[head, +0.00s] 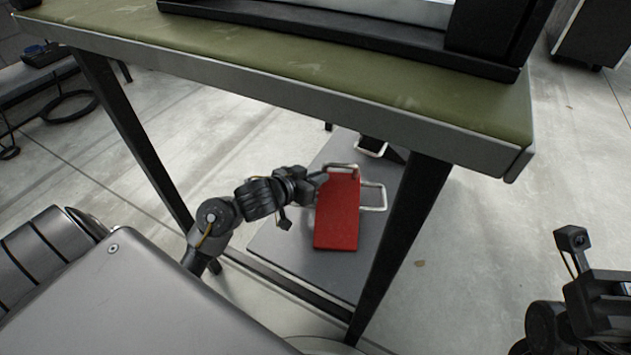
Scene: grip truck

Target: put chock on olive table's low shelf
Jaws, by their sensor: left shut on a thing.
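The chock is a red block (337,216) with metal wire handles at its top and right side. My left gripper (322,179) is shut on the chock near its top handle. The chock is under the olive tabletop (330,70), over the grey low shelf (283,246) between the table's dark legs. I cannot tell whether its base touches the shelf. My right gripper (610,290) is at the lower right, outside the table, and its jaws cannot be made out.
A dark object with a wire handle (372,147) is farther back on the shelf, partly hidden by the tabletop edge and right leg (400,240). A black-framed thing (340,25) stands on the tabletop. Pale floor (480,240) is clear to the right.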

